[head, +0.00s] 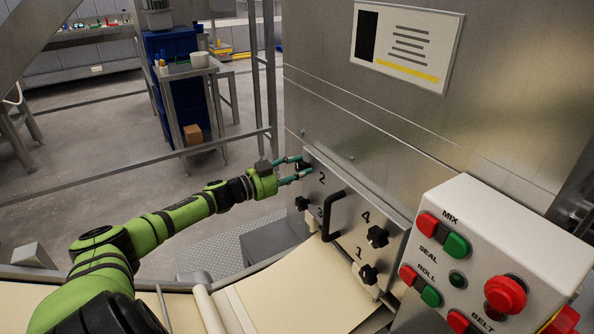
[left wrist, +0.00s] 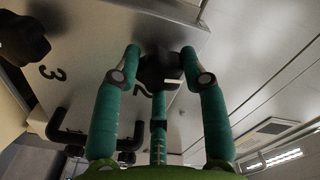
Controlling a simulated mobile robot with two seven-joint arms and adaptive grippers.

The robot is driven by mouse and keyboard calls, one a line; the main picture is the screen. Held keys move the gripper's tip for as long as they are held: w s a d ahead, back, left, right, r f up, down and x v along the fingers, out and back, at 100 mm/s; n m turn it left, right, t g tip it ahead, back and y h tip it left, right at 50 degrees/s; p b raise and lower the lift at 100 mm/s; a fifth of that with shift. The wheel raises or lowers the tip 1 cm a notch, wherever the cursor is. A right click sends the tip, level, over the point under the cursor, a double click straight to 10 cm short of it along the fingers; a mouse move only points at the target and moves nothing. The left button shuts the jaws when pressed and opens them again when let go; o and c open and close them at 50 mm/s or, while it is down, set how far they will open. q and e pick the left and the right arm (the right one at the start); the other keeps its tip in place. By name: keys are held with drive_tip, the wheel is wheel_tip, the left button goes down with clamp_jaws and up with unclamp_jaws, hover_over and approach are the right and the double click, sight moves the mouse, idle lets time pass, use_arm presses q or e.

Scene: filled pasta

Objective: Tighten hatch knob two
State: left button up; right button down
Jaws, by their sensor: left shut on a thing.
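The hatch is a metal panel with a black handle (head: 330,212) and black lobed knobs beside the numbers 1 to 4. Hatch knob two (head: 305,164) is at its upper left corner, beside the number 2, partly covered by my gripper in the head view. My left gripper (head: 303,168) reaches in from the left and is shut on this knob. My right gripper is not in view.
Knob three (head: 301,203), knob four (head: 377,236) and knob one (head: 368,274) are nearby on the hatch. A white control box (head: 477,215) with red and green buttons stands at right. A pale conveyor belt (head: 300,290) runs below. Open floor lies left of the machine.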

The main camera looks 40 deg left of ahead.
use_arm(q)
drive_tip(key=shift+m, duration=0.6)
drive_tip(key=o, duration=1.1)
drive_tip(key=shift+a+f, duration=0.1)
drive_tip(key=shift+o, duration=0.2)
drive_tip(key=v, duration=1.2)
